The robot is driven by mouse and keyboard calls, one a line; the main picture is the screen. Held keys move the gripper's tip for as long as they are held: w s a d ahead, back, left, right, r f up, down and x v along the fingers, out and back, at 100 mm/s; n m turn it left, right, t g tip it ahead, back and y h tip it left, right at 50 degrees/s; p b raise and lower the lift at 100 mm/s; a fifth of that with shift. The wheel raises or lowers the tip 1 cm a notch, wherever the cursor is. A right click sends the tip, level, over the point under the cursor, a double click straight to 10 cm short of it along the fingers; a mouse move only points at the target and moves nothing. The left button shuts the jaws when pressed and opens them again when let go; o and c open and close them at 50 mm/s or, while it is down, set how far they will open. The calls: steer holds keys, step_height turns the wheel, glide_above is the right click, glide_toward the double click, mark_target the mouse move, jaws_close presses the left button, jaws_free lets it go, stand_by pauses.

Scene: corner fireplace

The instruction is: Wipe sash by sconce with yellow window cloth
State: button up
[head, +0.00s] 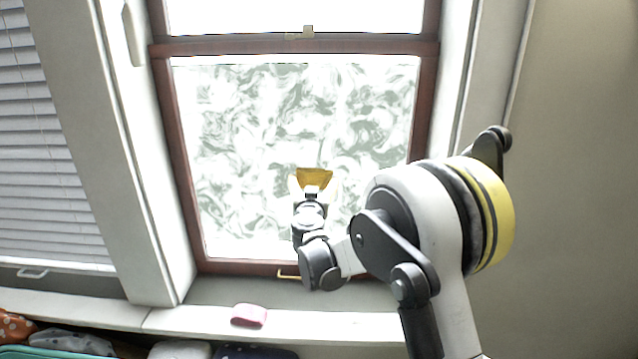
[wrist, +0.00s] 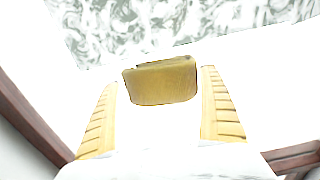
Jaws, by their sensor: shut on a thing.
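The yellow window cloth (head: 314,177) is held in my gripper (head: 313,189), in front of the lower middle of the window sash (head: 430,105). In the wrist view the cloth (wrist: 160,84) sits between the two ridged fingers of my gripper (wrist: 160,76). The red-brown framed sash has grey-green swirling smears over most of its pane (head: 290,120). A bright unsmeared strip lies along the pane's bottom and edges. I cannot tell whether the cloth touches the glass. No sconce shows in either view.
A brass latch (head: 307,33) sits on the meeting rail and a brass pull (head: 288,275) on the bottom rail. A pink object (head: 249,315) lies on the white sill (head: 190,322). White blinds (head: 45,150) hang at left; bare wall (head: 575,200) is at right.

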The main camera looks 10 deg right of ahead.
mark_target(281, 176)
steer(key=shift+w+a, duration=0.3)
steer(key=shift+a, duration=1.3)
steer(key=shift+w+a, duration=0.35)
steer(key=shift+a, duration=1.3)
steer(key=shift+w+a, duration=0.3)
steer(key=shift+a, duration=1.3)
steer(key=shift+s+a+b, duration=0.15)
steer(key=shift+s, duration=0.85)
steer(key=shift+s+a+b, duration=0.15)
steer(key=shift+s+a, duration=0.05)
steer(key=shift+s, duration=0.75)
steer(key=shift+s+a+b, duration=0.15)
steer(key=shift+s, duration=0.85)
steer(key=shift+s, duration=0.1)
steer(key=s, duration=0.2)
steer(key=shift+s+a, duration=0.3)
steer(key=shift+s, duration=0.1)
